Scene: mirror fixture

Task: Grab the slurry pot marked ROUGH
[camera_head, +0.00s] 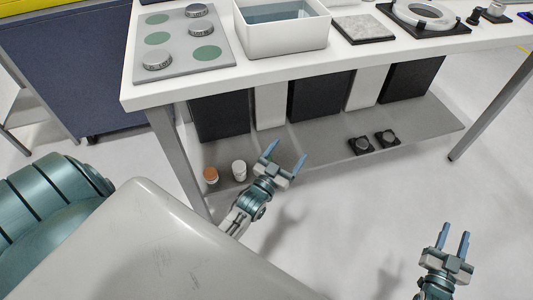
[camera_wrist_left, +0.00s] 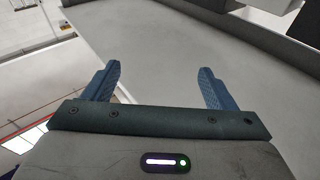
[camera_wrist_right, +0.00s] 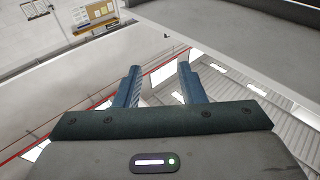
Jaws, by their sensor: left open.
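Two small pots stand on the lower grey shelf at its left end: one with a brown-orange top (camera_head: 210,175) and a white one (camera_head: 239,170). No marking can be read on either, so I cannot tell which is ROUGH. My left gripper (camera_head: 287,151) is open and empty, to the right of the white pot in the head view. It also shows in the left wrist view (camera_wrist_left: 160,85), with bare grey surface beyond its fingers. My right gripper (camera_head: 456,231) is open and empty, out over the floor at the right, and shows in the right wrist view (camera_wrist_right: 156,85).
The white table (camera_head: 290,64) overhangs the shelf (camera_head: 310,143). On it are a grey plate (camera_head: 180,38) with green discs and metal pucks, a white basin (camera_head: 282,40) and a stone slab (camera_head: 364,28). Dark bins (camera_head: 322,95) and two small black-based items (camera_head: 362,145) stand below.

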